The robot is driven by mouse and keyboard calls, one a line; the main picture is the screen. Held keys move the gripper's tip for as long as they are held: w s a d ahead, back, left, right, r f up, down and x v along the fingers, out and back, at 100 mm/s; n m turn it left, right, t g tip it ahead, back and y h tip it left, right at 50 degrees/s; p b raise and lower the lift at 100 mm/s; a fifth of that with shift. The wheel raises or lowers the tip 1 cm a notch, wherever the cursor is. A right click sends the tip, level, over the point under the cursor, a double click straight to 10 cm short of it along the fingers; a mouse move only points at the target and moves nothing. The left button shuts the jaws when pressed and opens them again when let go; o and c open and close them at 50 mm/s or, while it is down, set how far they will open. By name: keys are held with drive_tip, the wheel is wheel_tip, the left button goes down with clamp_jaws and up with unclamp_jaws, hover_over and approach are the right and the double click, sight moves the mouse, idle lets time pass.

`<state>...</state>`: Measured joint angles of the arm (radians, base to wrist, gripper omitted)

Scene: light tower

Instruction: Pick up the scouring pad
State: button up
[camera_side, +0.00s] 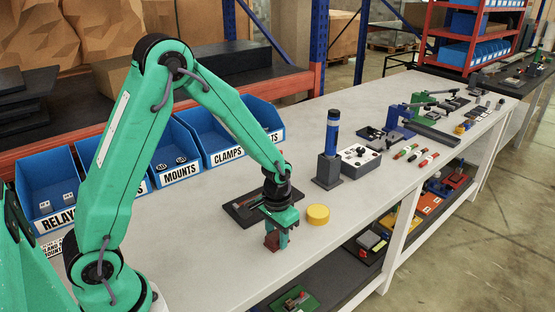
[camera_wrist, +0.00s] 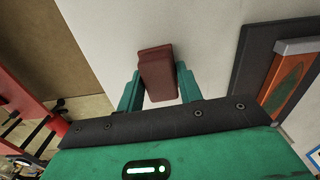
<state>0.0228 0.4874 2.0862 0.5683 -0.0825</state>
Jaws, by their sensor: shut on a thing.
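The scouring pad is a small reddish-brown block (camera_wrist: 157,72), seen in the wrist view between the two green fingers of my gripper (camera_wrist: 160,88). The fingers are shut on it, one on each side. In the side view my gripper (camera_side: 277,238) points down near the front of the white bench, and the brown pad (camera_side: 271,241) shows at its fingertips. The pad is partly covered by the fingers there. I cannot tell whether its lower end touches the bench top.
A yellow disc (camera_side: 318,214) lies just right of my gripper. A dark tray (camera_side: 245,209) lies behind it. A dark block with a blue cylinder (camera_side: 332,131) and a grey control box (camera_side: 359,162) stand farther right. Blue bins (camera_side: 178,173) line the back. Front bench is clear.

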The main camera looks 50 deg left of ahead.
sight(278, 236)
drive_tip(key=shift+r, duration=0.15)
drive_tip(key=shift+r, duration=0.55)
drive_tip(key=r, duration=0.3)
drive_tip(key=shift+s+d, duration=0.1)
drive_tip(key=shift+d, duration=0.2)
drive_tip(key=s+d+r, duration=0.6)
drive_tip(key=d, duration=0.3)
drive_tip(key=shift+d+r, duration=0.15)
drive_tip(key=shift+r, duration=0.1)
